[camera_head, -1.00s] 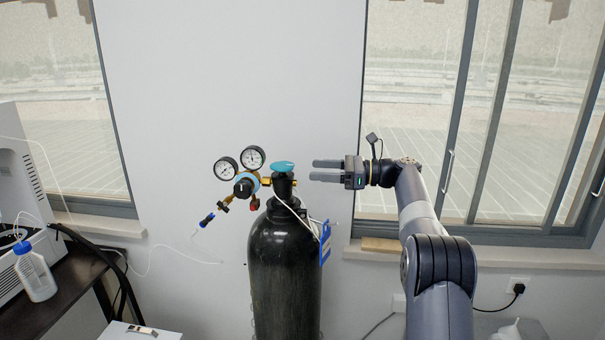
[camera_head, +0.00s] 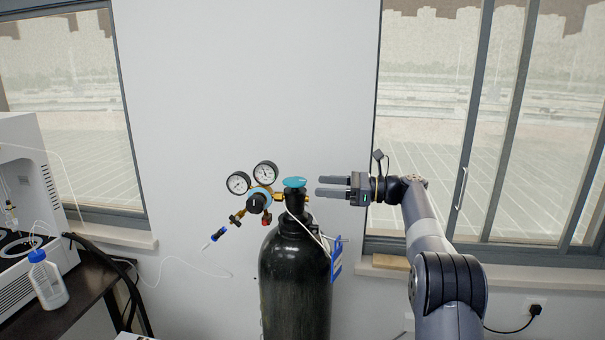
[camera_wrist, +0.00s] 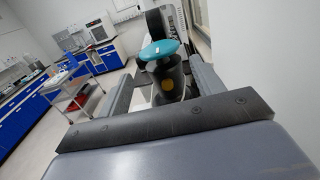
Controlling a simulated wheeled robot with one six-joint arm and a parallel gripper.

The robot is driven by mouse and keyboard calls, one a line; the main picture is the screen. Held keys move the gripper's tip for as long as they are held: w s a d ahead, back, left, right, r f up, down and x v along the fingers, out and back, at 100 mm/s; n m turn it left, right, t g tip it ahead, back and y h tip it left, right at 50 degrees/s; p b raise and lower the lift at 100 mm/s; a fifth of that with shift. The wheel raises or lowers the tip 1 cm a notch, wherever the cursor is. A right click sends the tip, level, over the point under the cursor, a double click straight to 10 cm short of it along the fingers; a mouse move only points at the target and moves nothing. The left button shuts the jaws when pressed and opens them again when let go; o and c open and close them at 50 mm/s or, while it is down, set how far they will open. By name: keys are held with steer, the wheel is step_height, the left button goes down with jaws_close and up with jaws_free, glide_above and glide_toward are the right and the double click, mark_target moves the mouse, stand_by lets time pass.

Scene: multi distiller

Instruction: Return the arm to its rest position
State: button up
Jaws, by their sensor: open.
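My gripper (camera_head: 334,187) is open and empty in the head view. Its two fingers point left, level with the top of a black gas cylinder (camera_head: 295,275). The fingertips are just right of the cylinder's teal valve knob (camera_head: 294,182), apart from it as far as I can tell. In the wrist view the teal knob (camera_wrist: 163,50) shows ahead, between and beyond the finger ends. My arm reaches up from the bottom right, bent at the elbow.
A regulator with two round gauges (camera_head: 265,172) sticks out left of the valve. A blue tag (camera_head: 337,258) hangs on the cylinder's right side. A white machine (camera_head: 35,185) and a bottle (camera_head: 48,280) stand on a dark table at left. Windows and a sill lie behind my arm.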

mark_target(304, 185)
steer(key=a, duration=0.3)
steer(key=w+a+p, duration=0.1)
steer(key=a, duration=0.2)
steer(key=shift+w+a, duration=0.1)
